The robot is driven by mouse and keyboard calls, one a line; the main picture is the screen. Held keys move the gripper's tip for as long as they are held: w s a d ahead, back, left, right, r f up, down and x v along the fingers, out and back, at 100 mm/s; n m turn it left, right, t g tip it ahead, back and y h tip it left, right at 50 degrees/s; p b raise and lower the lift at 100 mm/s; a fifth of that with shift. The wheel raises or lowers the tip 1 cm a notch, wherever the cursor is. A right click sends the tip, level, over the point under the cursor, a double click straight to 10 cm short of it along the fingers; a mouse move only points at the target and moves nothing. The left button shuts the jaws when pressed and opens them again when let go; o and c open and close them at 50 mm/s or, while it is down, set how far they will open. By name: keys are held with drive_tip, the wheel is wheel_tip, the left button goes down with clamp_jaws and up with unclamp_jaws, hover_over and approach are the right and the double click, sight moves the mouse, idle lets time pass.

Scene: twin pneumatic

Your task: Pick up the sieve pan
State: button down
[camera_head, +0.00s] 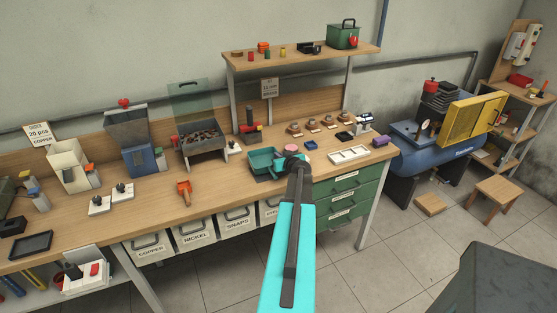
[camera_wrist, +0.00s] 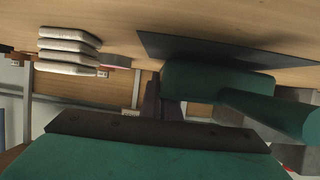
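A teal rectangular pan (camera_head: 262,160), which I take to be the sieve pan, sits on the workbench (camera_head: 225,185) in the head view, near the front middle. My gripper (camera_head: 296,165) is at the end of my arm, just right of the pan and over the bench's front edge. My arm hides part of this area, and I cannot tell whether the gripper touches the pan. In the wrist view a teal rounded body with a bar-like part (camera_wrist: 215,92) fills the middle right, close to the camera. The fingertips cannot be made out clearly.
A hopper of brown pieces (camera_head: 203,138) and an orange-handled tool (camera_head: 184,190) are left of the pan. A white divided tray (camera_head: 348,155) lies to its right. A shelf (camera_head: 300,58) stands above the back. A blue compressor (camera_head: 435,165) is at the far right.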

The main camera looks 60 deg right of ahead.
drive_tip(key=shift+r+b, duration=0.35)
drive_tip(key=shift+r, duration=0.4)
drive_tip(key=shift+r+b, duration=0.3)
drive_tip(key=shift+r, duration=0.2)
drive_tip(key=s+a+b, duration=0.1)
drive_tip(key=s+b, duration=0.1)
drive_tip(key=s, duration=0.2)
drive_tip(key=s+a+b, duration=0.1)
drive_tip(key=s+b, duration=0.1)
drive_tip(key=s, duration=0.3)
drive_tip(key=s+a+r+b, duration=0.1)
drive_tip(key=s+b, duration=0.1)
drive_tip(key=s, duration=0.3)
drive_tip(key=shift+r, duration=0.1)
drive_tip(key=shift+s+a+r, duration=0.1)
drive_tip(key=shift+s+r, duration=0.1)
drive_tip(key=shift+s, duration=0.65)
